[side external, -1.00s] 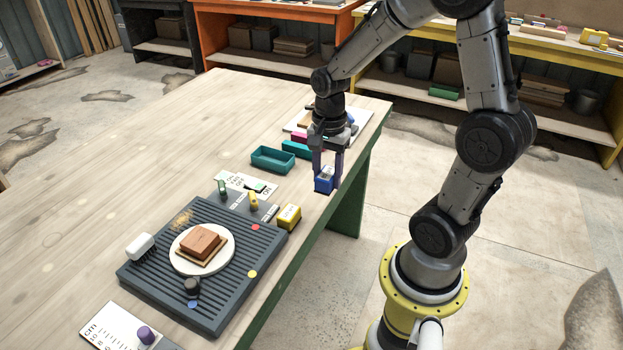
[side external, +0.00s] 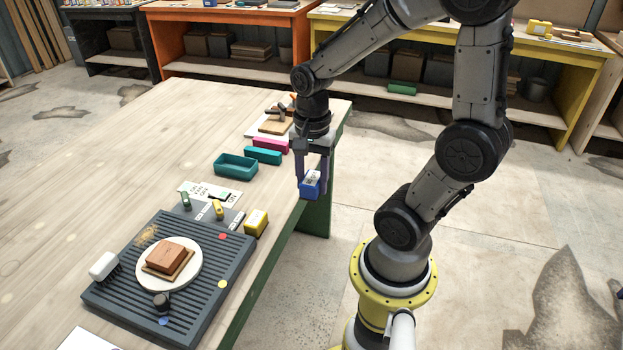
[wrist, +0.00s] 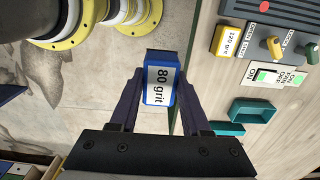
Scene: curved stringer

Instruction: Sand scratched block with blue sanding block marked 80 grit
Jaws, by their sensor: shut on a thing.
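My gripper (side external: 312,172) is shut on the blue sanding block (side external: 309,184) at the table's right edge in the side view. In the wrist view the blue block (wrist: 161,94) sits between the fingers, its white label reading "80 grit". Whether it touches the table is hard to tell. The brown wooden block (side external: 172,252) lies on a thin tan piece on a round white disc (side external: 197,272), on a dark ridged bench plate (side external: 110,293). Scratches on it are too small to make out. A yellow block (side external: 256,223) stands beside the plate, labelled "120 grit" in the wrist view (wrist: 226,40).
A teal tray (side external: 235,166), a teal block (side external: 263,155) and a pink block (side external: 270,145) lie left of my gripper. A switch panel (side external: 207,193), a white brush (side external: 104,266) and a black knob (side external: 161,302) are near the plate. The table's left side is clear.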

